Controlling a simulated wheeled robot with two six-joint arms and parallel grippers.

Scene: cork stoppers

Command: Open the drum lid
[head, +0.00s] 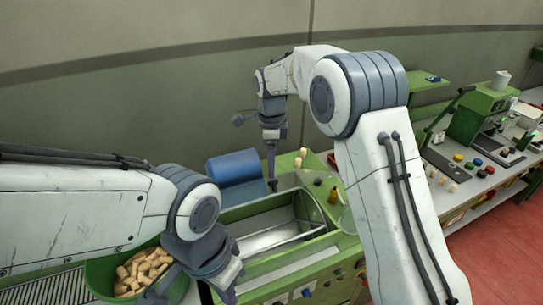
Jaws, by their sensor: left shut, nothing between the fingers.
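The green machine (313,285) stands low in the middle with a long opening in its top. A pale metal drum surface (262,240) with a thin frame shows inside it; I cannot tell the lid apart from the drum. My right gripper (272,184) points down at the back edge of the opening. Its fingers look like one thin line, so their gap and any contact are unclear. My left gripper (228,295) is shut and empty at the bottom, in front of the machine's left end; its tips are partly cut off by the frame.
A green bowl of corks (138,272) stands at lower left, partly behind my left arm. A blue cylinder (232,167) lies behind the machine. Several corks (299,158) stand on the green top. A workbench (470,165) with green devices is at right, beside red floor (500,235).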

